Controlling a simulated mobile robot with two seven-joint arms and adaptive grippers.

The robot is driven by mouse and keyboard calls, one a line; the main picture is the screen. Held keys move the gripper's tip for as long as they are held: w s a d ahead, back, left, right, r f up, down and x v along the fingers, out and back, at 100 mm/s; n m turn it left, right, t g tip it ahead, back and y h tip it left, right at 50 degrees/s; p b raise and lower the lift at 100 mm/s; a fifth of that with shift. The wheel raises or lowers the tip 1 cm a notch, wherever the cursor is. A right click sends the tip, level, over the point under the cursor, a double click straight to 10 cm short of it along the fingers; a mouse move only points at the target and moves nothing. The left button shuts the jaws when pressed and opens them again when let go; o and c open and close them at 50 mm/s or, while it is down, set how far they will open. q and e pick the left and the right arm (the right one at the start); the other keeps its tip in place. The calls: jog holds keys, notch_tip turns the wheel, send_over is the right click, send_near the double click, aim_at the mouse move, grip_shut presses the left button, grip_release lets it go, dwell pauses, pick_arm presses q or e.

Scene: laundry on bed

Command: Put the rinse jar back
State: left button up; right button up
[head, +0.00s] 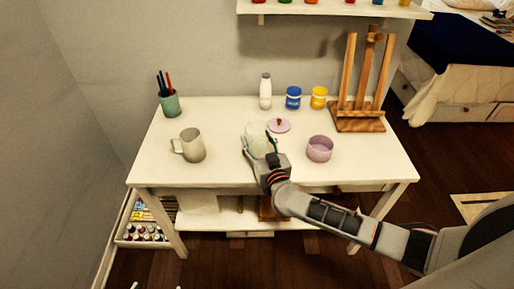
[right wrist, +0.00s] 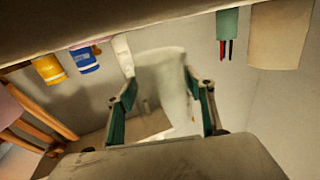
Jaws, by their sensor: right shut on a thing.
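A pale, see-through rinse jar (head: 258,137) is at the middle of the white table, between the fingers of my right gripper (head: 262,146). In the right wrist view, whose picture is upside down, the jar (right wrist: 162,80) stands between the two teal-padded fingers (right wrist: 162,105). My right gripper is shut on it. I cannot tell whether the jar's base touches the table. My left gripper is not clearly visible; two tiny pale tips at the bottom left edge of the head view may belong to it.
Around the jar on the table (head: 235,178) are a grey mug (head: 192,147), pen cup (head: 170,105), white bottle (head: 265,92), blue pot (head: 293,98), yellow pot (head: 319,98), pink lid (head: 279,125), pink bowl (head: 319,149) and wooden easel (head: 358,110). A shelf (head: 330,8) hangs above.

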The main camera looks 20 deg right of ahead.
aim_at(257, 146)
notch_tip(257, 146, down, 3)
jog(key=shift+f+b, duration=0.15)
jog(key=shift+b, duration=0.45)
pick_arm(q)
jog(key=shift+s+f, duration=0.2)
jog(key=shift+f, duration=0.65)
pick_arm(e)
jog(key=o, duration=1.3)
